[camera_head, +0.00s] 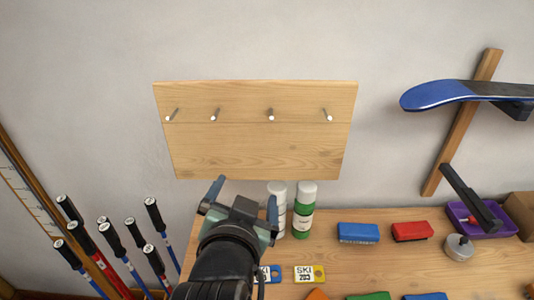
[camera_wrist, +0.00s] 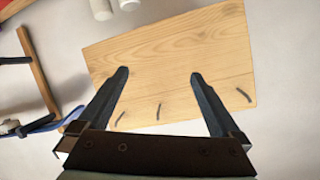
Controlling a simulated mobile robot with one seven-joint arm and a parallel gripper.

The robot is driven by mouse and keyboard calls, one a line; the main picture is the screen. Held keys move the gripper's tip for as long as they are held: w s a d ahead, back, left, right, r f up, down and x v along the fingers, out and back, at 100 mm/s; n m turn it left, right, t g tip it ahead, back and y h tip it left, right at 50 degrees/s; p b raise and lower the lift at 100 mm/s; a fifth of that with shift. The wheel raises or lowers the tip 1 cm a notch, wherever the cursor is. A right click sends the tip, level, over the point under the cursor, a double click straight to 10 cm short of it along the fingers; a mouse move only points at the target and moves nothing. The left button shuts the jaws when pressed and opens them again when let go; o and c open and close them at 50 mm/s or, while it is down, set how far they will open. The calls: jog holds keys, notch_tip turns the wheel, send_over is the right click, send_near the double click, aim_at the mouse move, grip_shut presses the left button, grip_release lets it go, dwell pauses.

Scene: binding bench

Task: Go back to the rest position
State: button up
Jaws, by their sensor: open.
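My gripper (camera_head: 243,194) is open and empty, raised above the left end of the bench in the head view. In the wrist view its two fingers (camera_wrist: 156,78) stand wide apart with nothing between them. A wooden peg board (camera_head: 260,150) with several bare metal pegs hangs on the wall ahead. The board also shows in the wrist view (camera_wrist: 165,50), behind the fingers. I cannot judge the exact gap between the fingers and the board.
The wooden bench (camera_head: 385,265) holds a green-labelled bottle (camera_head: 304,212), a blue brush (camera_head: 358,232), a red brush (camera_head: 411,231), a yellow SKI tag (camera_head: 309,274) and a purple tray (camera_head: 462,213). Ski poles (camera_head: 110,240) stand at left. A blue ski (camera_head: 440,94) juts out at right.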

notch_tip(320, 180, up, 20)
jog(key=s+d+n+t+b, duration=0.1)
jog(key=d+n+t, duration=0.15)
jog(key=t, duration=0.45)
jog(key=s+d+r+n+t+b, duration=0.1)
jog(key=s+r+t, duration=0.5)
jog(key=r, duration=0.8)
jog(key=s+n, duration=0.1)
jog(key=s, duration=0.2)
jog(key=shift+s+d+y, duration=0.15)
jog(key=shift+s+y, duration=0.25)
